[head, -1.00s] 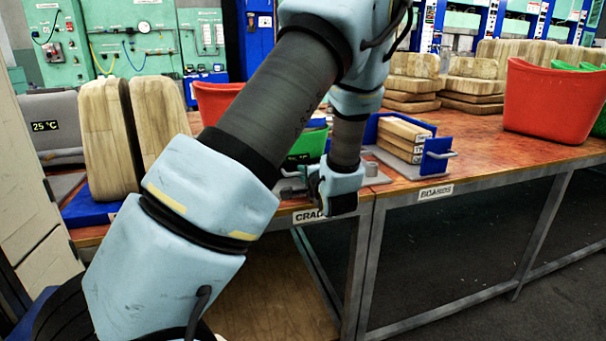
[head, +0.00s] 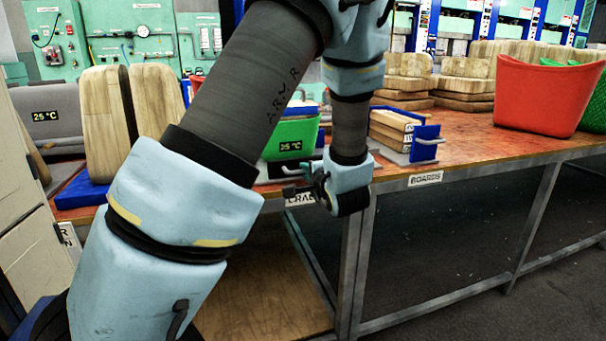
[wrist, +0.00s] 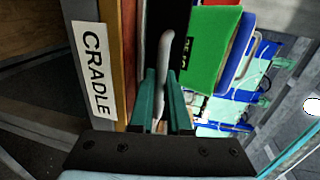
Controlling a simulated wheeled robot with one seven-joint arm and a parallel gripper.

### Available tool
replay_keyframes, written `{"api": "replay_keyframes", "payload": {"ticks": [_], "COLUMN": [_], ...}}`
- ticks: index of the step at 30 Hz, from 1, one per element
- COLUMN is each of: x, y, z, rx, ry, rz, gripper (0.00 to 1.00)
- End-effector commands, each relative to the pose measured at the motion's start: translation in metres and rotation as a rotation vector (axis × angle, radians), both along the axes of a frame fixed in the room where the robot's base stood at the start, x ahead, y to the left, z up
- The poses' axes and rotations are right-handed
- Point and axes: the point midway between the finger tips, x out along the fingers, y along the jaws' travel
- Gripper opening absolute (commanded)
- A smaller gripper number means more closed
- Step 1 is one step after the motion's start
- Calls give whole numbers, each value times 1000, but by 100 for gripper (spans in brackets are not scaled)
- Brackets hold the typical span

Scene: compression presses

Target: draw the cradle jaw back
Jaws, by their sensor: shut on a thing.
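My gripper (head: 291,186) is at the table's front edge, beside the CRADLE label (head: 300,199). In the wrist view its green fingers (wrist: 164,90) are closed around a pale grey bar handle (wrist: 165,55), with the CRADLE label to their left. The jaw that this handle belongs to cannot be made out, as my arm and wrist hide much of that spot in the head view.
To the right, a blue holder (head: 425,145) with a handle holds stacked boards (head: 390,130) above the BOARDS label (head: 425,178). A red bin (head: 545,95) stands further right. Tall wooden pieces (head: 102,120) stand at left. The table front between the holder and red bin is clear.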

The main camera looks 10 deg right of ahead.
Motion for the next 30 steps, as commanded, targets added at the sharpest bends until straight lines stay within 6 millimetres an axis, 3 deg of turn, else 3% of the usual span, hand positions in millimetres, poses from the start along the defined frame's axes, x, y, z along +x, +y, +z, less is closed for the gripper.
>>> {"api": "replay_keyframes", "payload": {"ticks": [8,9,12,23,30], "x": [-6,-6,-6,-10,-51], "y": [-2,-2,-2,-3,-9], "z": [-2,-2,-2,0,8], "rx": [1,2,1,-1,-2], "ry": [7,8,7,5,5], "rz": [-5,-7,-5,-5,-8], "gripper": [0,16,27,27,27]}}
